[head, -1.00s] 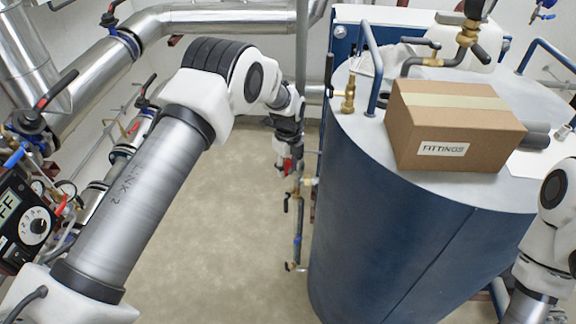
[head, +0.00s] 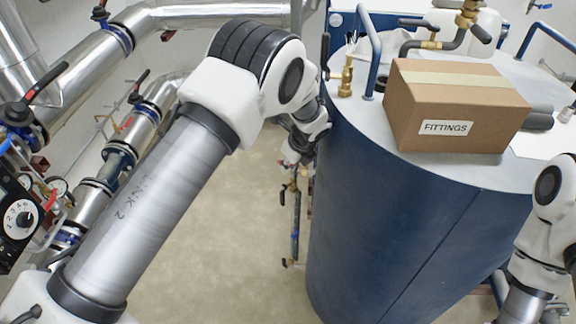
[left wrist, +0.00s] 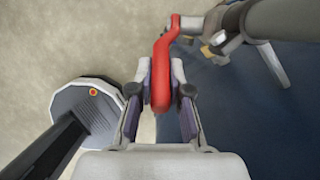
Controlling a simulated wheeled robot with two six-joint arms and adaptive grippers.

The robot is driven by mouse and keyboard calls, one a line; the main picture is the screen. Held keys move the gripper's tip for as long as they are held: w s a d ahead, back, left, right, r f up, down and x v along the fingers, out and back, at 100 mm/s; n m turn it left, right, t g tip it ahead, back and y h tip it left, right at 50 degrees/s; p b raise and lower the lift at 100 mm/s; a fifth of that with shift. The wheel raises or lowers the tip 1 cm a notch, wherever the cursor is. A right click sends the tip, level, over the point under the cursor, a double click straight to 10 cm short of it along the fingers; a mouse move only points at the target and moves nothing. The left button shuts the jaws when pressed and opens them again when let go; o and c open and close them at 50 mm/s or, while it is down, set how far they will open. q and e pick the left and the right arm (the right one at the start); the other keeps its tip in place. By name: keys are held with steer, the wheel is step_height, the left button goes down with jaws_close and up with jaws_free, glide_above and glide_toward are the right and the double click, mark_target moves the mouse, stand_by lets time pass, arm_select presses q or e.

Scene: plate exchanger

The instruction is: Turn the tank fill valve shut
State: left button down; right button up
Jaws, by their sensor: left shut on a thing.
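The red valve lever (left wrist: 162,65) shows in the left wrist view, joined at its top to a short metal fitting near a brass valve body (left wrist: 217,42). My left gripper (left wrist: 162,82) has one finger on each side of the lever and is shut on it. In the head view, the end of my left arm is beside the left side of the blue tank (head: 400,220). My own wrist hides the left fingers and the lever there. My right arm shows at the right edge of the head view, but its gripper is out of frame.
A cardboard box marked FITTINGS (head: 450,105) sits on the tank top, near a blue rail (head: 372,60) and a brass fitting (head: 346,78). A thick grey pipe (left wrist: 290,20) is close to the lever. Several pipes line the left wall. The floor (head: 235,240) between is clear.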

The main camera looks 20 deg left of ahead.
arm_select(q)
steer(key=shift+s+f, duration=0.1)
steer(key=shift+f, duration=0.1)
steer(key=c, duration=1.3)
jaws_free()
steer(key=shift+o, duration=1)
